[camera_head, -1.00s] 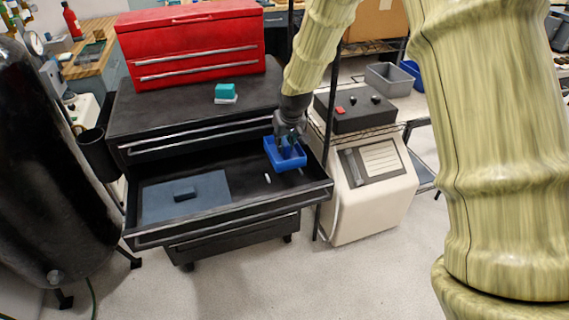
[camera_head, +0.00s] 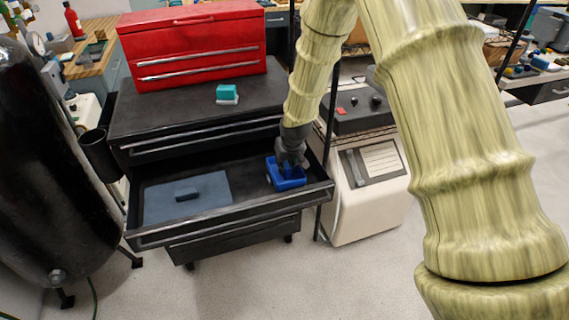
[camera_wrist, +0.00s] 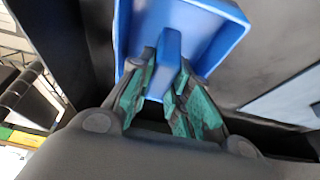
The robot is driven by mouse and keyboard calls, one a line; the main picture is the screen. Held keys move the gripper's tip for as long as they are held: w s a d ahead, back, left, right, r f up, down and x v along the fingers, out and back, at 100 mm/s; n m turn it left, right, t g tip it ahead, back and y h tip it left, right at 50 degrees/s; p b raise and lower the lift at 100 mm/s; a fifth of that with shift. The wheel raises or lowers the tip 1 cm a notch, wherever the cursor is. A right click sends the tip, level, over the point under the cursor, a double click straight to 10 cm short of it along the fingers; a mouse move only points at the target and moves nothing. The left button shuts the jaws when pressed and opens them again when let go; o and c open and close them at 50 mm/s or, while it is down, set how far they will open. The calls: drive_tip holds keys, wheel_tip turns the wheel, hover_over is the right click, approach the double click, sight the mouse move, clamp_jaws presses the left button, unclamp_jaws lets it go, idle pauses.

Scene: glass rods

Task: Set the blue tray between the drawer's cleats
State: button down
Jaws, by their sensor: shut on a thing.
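The blue tray (camera_head: 291,184) is at the right end of the open black drawer (camera_head: 245,200). My gripper (camera_head: 288,167) is above it, shut on its upright middle grip. In the wrist view the green-padded fingers (camera_wrist: 166,95) close on both sides of that grip, and the tray (camera_wrist: 225,22) fills the top. The tray looks roughly level and low in the drawer; I cannot tell whether its base touches the floor. The cleats cannot be made out now; the tray and gripper cover that part of the drawer.
A teal block (camera_head: 227,92) sits on the cabinet top near the red toolbox (camera_head: 190,45). A cream machine (camera_head: 365,195) stands close to the drawer's right side.

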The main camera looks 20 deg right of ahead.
drive_tip(key=c, duration=1.3)
unclamp_jaws()
drive_tip(key=shift+f, duration=0.1)
drive_tip(key=shift+b+v, duration=0.3)
drive_tip(key=shift+v, duration=5.8)
drive_tip(key=shift+s, duration=0.1)
